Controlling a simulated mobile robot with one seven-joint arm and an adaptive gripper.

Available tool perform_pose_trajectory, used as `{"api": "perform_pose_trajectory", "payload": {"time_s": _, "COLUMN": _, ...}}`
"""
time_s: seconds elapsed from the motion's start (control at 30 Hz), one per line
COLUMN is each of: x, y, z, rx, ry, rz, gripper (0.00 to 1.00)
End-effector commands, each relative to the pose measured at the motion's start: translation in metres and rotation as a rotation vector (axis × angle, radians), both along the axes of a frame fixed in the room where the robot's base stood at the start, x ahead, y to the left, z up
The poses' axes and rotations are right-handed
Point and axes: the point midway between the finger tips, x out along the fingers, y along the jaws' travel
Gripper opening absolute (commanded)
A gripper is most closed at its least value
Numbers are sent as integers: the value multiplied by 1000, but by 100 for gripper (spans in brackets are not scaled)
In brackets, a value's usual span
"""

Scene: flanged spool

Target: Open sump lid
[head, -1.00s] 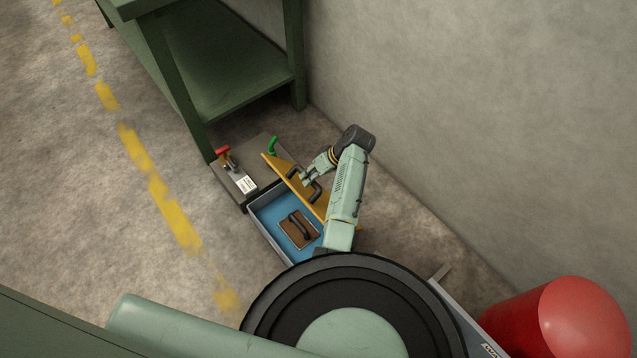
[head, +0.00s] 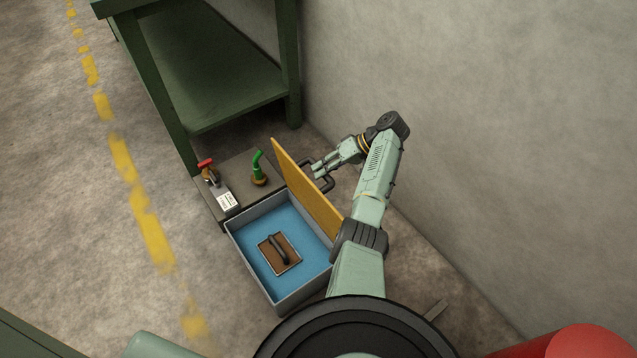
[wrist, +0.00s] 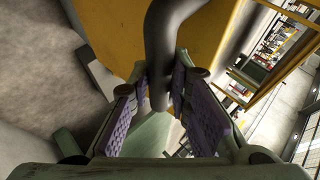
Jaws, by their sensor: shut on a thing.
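The sump lid (head: 305,188) is a yellow panel standing steeply tilted along the right side of the grey sump box (head: 252,282). Its dark handle (head: 328,182) is on the face toward the wall. My gripper (head: 318,172) is at that handle on the lid's right side. In the wrist view my gripper (wrist: 165,105) has its purple-padded fingers closed around the dark handle bar (wrist: 160,50), with the yellow lid (wrist: 110,30) behind. The box interior shows blue, with a brown block with a dark handle (head: 279,252) inside.
A grey plinth behind the box carries a red-handled valve (head: 208,172) and a green bent pipe (head: 258,168). A green bench (head: 205,90) stands behind. The concrete wall (head: 470,150) is close on the right. A red cylinder (head: 575,345) is at lower right.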

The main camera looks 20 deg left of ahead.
Motion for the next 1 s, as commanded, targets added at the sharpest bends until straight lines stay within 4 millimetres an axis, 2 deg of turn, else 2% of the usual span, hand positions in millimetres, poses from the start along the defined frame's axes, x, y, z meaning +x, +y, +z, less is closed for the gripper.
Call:
{"api": "perform_pose_trajectory", "payload": {"time_s": 0.03, "x": -3, "y": -7, "z": -24, "rx": -3, "ry": 39, "rz": 6, "gripper": 0}}
{"api": "perform_pose_trajectory", "payload": {"time_s": 0.5, "x": 26, "y": -28, "z": -29, "rx": 80, "ry": 159, "rz": 9, "gripper": 0}}
{"api": "perform_pose_trajectory", "payload": {"time_s": 1.0, "x": 36, "y": -35, "z": -26, "rx": 115, "ry": 204, "rz": 13, "gripper": 0}}
